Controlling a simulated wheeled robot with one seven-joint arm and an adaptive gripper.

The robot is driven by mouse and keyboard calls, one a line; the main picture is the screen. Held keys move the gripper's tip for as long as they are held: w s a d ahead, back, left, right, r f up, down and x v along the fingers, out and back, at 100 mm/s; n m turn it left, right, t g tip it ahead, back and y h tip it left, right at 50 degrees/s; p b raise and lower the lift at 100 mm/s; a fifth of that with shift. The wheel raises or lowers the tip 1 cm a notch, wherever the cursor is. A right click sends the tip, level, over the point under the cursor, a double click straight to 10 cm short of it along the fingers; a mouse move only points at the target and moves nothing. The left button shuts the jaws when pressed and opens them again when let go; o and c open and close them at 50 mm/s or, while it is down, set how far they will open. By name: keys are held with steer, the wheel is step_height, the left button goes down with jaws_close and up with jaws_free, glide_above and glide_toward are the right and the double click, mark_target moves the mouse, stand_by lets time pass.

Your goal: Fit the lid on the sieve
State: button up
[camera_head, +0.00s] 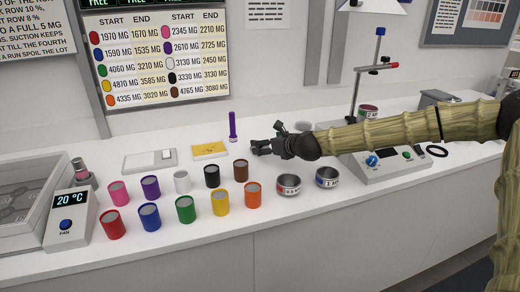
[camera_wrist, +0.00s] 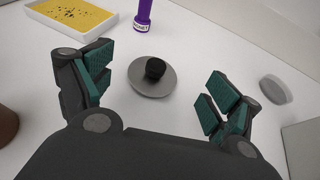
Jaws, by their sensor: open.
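A round grey lid (camera_wrist: 150,88) with a black knob (camera_wrist: 155,69) lies flat on the white counter in the wrist view. My gripper (camera_wrist: 160,85) is open, its green-padded fingers on either side of the lid, with nothing held. In the head view my gripper (camera_head: 264,142) is low above the counter, and I cannot make out the lid there. Two metal sieve cups with labels, one (camera_head: 289,186) left of the other (camera_head: 327,178), stand in front of my arm. A third cup (camera_head: 368,112) sits behind my arm by the stand device.
Several coloured jars, such as the orange one (camera_head: 253,196), stand in rows left of the cups. A plain grey disc (camera_wrist: 275,89) lies right of my gripper. The stand device (camera_head: 385,165) is at right.

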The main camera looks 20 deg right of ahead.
steer(key=shift+p+x, duration=0.45)
steer(key=shift+x, duration=2.25)
steer(key=shift+s+a+f, duration=0.1)
steer(key=shift+s, duration=0.05)
steer(key=shift+c, duration=0.5)
steer(key=c, duration=1)
